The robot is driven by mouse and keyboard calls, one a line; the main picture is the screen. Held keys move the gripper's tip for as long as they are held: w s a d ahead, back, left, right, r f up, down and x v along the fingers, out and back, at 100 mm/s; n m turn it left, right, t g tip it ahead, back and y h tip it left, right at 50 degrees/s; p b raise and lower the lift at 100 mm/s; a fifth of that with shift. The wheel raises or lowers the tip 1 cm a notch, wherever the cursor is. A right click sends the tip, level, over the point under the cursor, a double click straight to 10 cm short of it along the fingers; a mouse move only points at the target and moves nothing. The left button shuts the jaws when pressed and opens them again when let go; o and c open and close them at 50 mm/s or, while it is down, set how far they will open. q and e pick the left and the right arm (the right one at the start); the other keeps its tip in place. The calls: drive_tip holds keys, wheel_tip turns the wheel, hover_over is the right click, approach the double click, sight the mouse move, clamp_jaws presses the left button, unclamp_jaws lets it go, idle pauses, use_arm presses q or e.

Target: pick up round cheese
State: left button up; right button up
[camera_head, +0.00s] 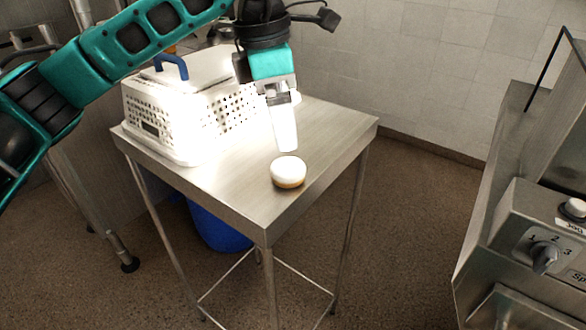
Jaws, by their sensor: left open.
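The round cheese (288,171) is a small disc with a white top and an orange-brown lower edge. It sits on the steel table (225,190) near its front right edge. My left gripper (285,148) points down just above and behind the cheese in the head view. Its pale fingers overlap in this view, so the gap between them is hard to see. Nothing shows between them, and they look apart from the cheese. My right gripper is not in view.
A white perforated basket (205,112) with a blue handle stands on the table's back left, close to my left arm. A blue bin (216,228) is under the table. A steel appliance with a knob (543,257) stands at the right. The table's right side is clear.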

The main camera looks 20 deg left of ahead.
sight(287, 164)
use_arm(q)
drive_tip(key=f, duration=0.3)
drive_tip(key=shift+w+d+f, duration=0.15)
drive_tip(key=shift+d+f, duration=0.1)
drive_tip(key=shift+w+d+f, duration=0.1)
drive_tip(key=shift+f, duration=1.25)
drive_tip(key=shift+w+f, duration=0.1)
drive_tip(key=shift+f, duration=1.2)
drive_tip(key=shift+c, duration=0.4)
drive_tip(key=c, duration=1)
drive_tip(key=shift+c, duration=0.5)
drive_tip(key=shift+r, duration=0.15)
